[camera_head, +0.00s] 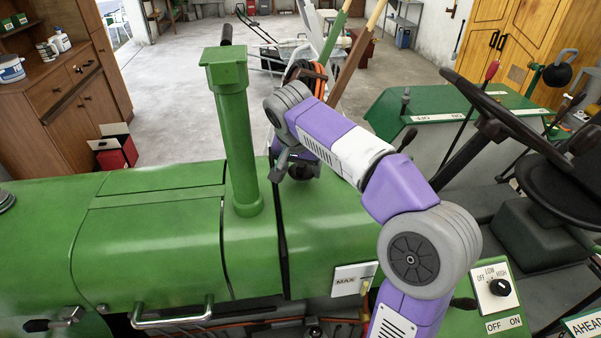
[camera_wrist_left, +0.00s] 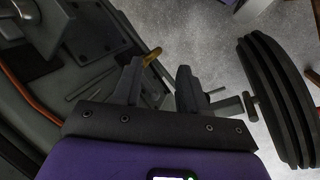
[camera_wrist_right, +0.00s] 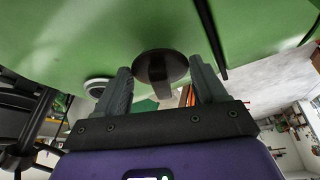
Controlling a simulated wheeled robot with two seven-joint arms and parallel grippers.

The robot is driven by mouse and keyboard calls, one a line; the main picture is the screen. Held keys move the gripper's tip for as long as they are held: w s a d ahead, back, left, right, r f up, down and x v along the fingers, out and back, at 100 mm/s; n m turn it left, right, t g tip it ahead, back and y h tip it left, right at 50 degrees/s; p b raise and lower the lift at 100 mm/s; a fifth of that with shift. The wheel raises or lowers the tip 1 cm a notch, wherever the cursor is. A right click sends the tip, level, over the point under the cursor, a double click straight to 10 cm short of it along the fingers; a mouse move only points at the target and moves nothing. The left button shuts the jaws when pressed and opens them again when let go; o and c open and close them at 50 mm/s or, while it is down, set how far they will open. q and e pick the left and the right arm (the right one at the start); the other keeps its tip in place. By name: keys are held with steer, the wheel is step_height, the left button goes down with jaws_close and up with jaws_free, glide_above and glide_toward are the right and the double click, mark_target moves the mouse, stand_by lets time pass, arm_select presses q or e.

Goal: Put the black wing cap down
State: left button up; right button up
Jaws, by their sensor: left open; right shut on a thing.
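The black wing cap (camera_wrist_right: 160,64) shows in the right wrist view as a dark round disc with a wing, against the green hood. My right gripper (camera_wrist_right: 165,88) is shut on the cap, its fingers on either side of the wing. In the head view my right gripper (camera_head: 288,163) is low over the green hood, just right of the exhaust stack, and its wrist hides most of the cap. I cannot tell whether the cap touches the hood. My left gripper (camera_wrist_left: 158,88) is open and empty in the left wrist view; the head view does not show it.
The green exhaust stack (camera_head: 235,140) stands close left of my right gripper. A white-rimmed ring (camera_wrist_right: 97,86) sits on the green surface left of the cap. The steering wheel (camera_head: 500,130) and control panel (camera_head: 493,287) are at right. The hood (camera_head: 150,245) is clear at left.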

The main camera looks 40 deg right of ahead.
steer(key=shift+f, duration=0.65)
steer(key=shift+f, duration=0.2)
steer(key=o, duration=1.6)
